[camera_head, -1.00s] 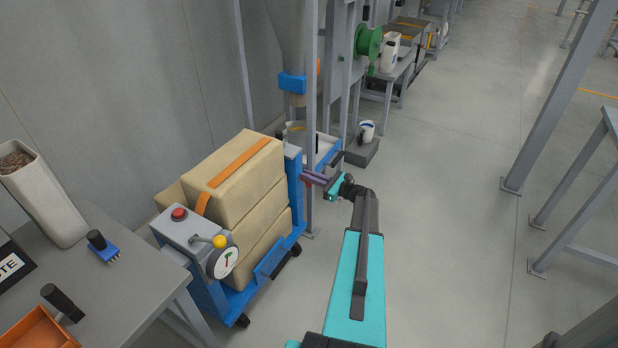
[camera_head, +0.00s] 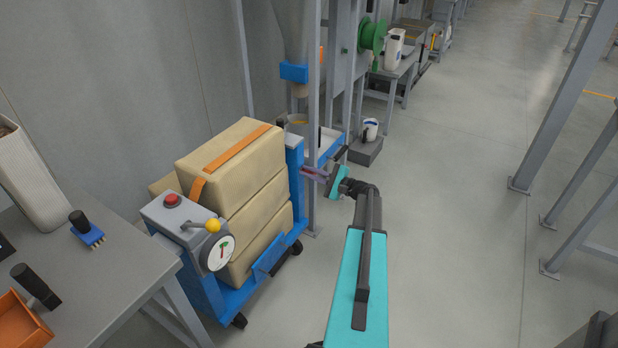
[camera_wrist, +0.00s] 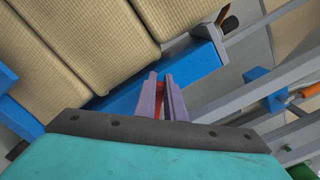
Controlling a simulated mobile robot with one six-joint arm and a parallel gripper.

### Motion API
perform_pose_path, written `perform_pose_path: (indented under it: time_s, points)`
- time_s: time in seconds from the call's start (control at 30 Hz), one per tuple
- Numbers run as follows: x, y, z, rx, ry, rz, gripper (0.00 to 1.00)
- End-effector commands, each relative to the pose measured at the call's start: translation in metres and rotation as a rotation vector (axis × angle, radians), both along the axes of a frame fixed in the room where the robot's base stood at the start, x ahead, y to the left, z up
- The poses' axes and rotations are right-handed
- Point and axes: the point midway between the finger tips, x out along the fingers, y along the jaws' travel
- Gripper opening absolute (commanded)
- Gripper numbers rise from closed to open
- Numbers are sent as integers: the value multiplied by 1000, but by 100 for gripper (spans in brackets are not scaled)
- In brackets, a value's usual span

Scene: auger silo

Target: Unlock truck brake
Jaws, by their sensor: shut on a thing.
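The truck is a blue cart (camera_head: 207,295) loaded with stacked tan sacks (camera_head: 236,160) tied with an orange strap. My gripper (camera_head: 304,171) reaches the far right side of the truck, by its blue upright (camera_head: 294,180). In the wrist view my gripper (camera_wrist: 161,78) has its two purple fingers close together against the blue frame. A red part (camera_wrist: 162,104), likely the brake lever, shows between the fingers, and they are shut on it. Most of this red part is hidden by the fingers.
A control box (camera_head: 185,215) with a red button, yellow-knobbed lever and dial stands at the truck's near end. A grey table (camera_head: 110,285) is at left. A grey post (camera_head: 313,100) rises close beyond my gripper. Open floor (camera_head: 450,200) lies to the right.

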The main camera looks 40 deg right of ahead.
Motion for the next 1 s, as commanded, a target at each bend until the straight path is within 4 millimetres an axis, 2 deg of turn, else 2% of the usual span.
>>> perform_pose_path:
  time_s: [0.03,0.6,1.0]
  points:
    - [-1,2,-7,-40,-10,1,0]
    - [-3,7,-19,-498,-121,1,0]
    - [-3,8,-21,-693,-169,1,0]
